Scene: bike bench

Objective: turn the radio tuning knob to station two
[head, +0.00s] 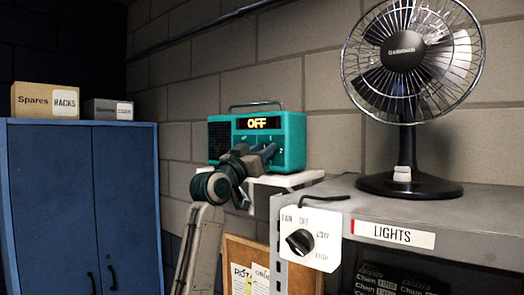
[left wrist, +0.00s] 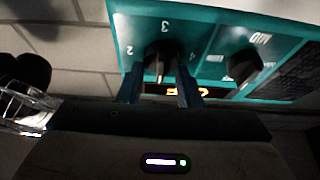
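The radio (head: 221,140) is a teal box with a handle on top, standing on a white wall shelf (head: 306,178). In the left wrist view, the dark tuning knob (left wrist: 159,58) sits among the numbers 2, 3 and 4. The left gripper's two fingers (left wrist: 161,86) are apart, one on each side of the knob. Whether they touch it is hard to tell. The fingers partly hide the display there. My right gripper is not in view.
A second dark knob (left wrist: 243,66), beside the letters MID, is close to the right finger. A fan (head: 409,60) stands on a grey shelf (head: 468,213) at right, with a fan switch (head: 300,241) below. A blue cabinet (head: 50,200) is at left.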

